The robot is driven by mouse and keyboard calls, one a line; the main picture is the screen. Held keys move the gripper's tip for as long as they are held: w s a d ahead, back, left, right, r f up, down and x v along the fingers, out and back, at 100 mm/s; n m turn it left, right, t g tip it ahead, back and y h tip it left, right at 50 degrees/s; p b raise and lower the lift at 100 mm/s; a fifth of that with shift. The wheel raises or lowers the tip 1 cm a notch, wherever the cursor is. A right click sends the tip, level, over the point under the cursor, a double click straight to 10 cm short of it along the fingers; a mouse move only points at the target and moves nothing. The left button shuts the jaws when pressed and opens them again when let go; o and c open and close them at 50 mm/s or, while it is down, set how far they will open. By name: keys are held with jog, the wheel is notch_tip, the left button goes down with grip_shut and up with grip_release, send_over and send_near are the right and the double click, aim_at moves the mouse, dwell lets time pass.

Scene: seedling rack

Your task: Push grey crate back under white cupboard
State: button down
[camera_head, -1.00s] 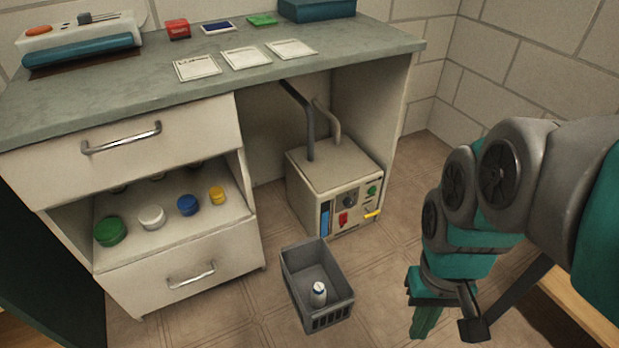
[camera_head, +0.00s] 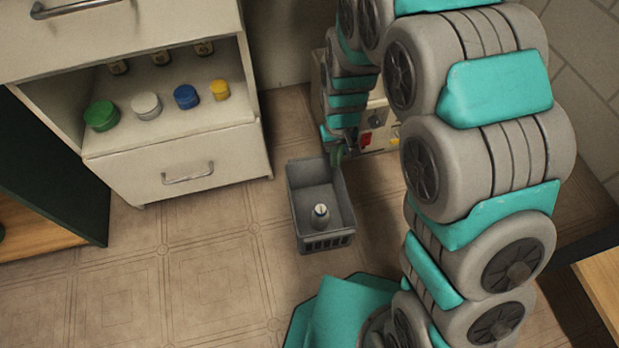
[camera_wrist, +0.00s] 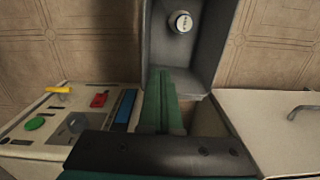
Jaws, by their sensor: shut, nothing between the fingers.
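The grey crate (camera_head: 327,241) stands on the floor, just right of the lower drawer of the white cupboard (camera_head: 195,170) and in front of the open bay under the worktop. A small bottle with a white cap (camera_head: 320,211) is inside the crate; it also shows in the wrist view (camera_wrist: 182,22). My gripper (camera_head: 338,156) is at the crate's far end, its fingers shut and empty. In the wrist view, the green fingers (camera_wrist: 165,78) overlap the crate's end wall (camera_wrist: 194,82). I cannot tell whether they touch it.
A boxy machine (camera_head: 377,125) with coloured controls stands in the bay behind the crate, partly hidden by my arm. Several lidded jars, including a green one (camera_head: 102,115), sit on the cupboard's open shelf. The floor (camera_head: 180,270) left of the crate is clear.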

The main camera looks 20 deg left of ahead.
jog(key=a+f+n+b, duration=0.1)
jog(key=a+f, duration=0.5)
jog(key=f, duration=0.3)
jog(key=b, duration=0.2)
send_over(311, 181)
jog(key=s, duration=0.2)
jog(key=shift+f, duration=4.8)
jog(key=shift+w, duration=0.1)
